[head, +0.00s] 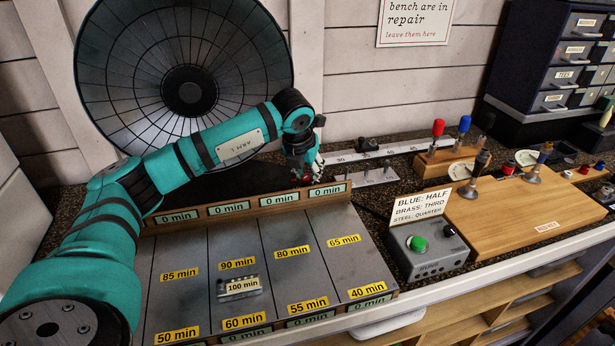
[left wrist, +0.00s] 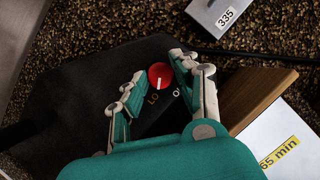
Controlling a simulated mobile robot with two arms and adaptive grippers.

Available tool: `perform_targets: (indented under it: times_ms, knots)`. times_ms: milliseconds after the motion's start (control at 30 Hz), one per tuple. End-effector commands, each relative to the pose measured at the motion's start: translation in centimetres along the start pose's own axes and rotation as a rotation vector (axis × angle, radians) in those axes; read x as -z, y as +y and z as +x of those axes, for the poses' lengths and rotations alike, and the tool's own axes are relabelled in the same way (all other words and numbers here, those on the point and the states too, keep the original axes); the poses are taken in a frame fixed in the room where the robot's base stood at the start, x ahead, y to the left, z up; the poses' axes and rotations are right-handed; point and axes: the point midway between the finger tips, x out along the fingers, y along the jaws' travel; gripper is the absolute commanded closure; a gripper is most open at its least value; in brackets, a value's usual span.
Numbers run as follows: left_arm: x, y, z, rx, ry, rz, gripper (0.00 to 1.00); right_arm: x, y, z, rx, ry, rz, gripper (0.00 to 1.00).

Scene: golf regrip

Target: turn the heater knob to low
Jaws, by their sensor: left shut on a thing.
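The heater has a large round ribbed dish (head: 187,85) standing at the back left in the head view. Its dark base (left wrist: 75,90) fills the middle left of the left wrist view. A small round red knob (left wrist: 160,75) with a white pointer line sits on this base. The pointer faces the printed labels, near "LO". Another label starting with "O" is partly hidden by a finger. My left gripper (left wrist: 157,68) is shut on the knob, a finger on each side. In the head view the left gripper (head: 305,172) reaches down beside the base and largely hides the knob.
A grey board with minute labels (head: 185,240) lies in front of the heater, with a wooden rail behind it. To the right are a grey box with a green button (head: 418,244), a wooden board (head: 500,225) and several colored-handled tools. Dark drawers (head: 565,60) stand at the back right.

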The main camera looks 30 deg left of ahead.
Motion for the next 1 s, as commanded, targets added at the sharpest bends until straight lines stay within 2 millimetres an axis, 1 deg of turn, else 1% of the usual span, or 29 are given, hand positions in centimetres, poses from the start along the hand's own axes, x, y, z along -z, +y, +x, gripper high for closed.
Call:
perform_targets:
  times_ms: [233, 633, 667, 700, 800, 1000]
  knots:
    - [-0.02, 0.07, 0.01, 0.017, -0.001, 0.041, 1.0, -0.02, 0.01, 0.38, 0.0, 0.0, 0.0, 0.44]
    - [-0.03, 0.06, -0.01, 0.018, 0.0, 0.045, 1.0, -0.01, 0.02, 0.37, 0.0, 0.0, 0.0, 0.44]
    - [-0.03, 0.06, -0.01, 0.018, 0.0, 0.045, 0.69, -0.01, 0.02, 0.37, 0.0, 0.001, 0.0, 0.44]
    - [-0.03, 0.06, -0.01, 0.018, 0.0, 0.045, 0.64, -0.01, 0.01, 0.37, 0.0, 0.001, 0.0, 0.44]
    - [-0.03, 0.06, -0.01, 0.018, 0.0, 0.045, 0.5, -0.01, 0.01, 0.38, 0.0, 0.001, 0.0, 0.44]
    - [-0.02, 0.05, 0.0, 0.018, 0.0, 0.045, 0.49, -0.01, 0.01, 0.38, 0.0, 0.001, 0.0, 0.44]
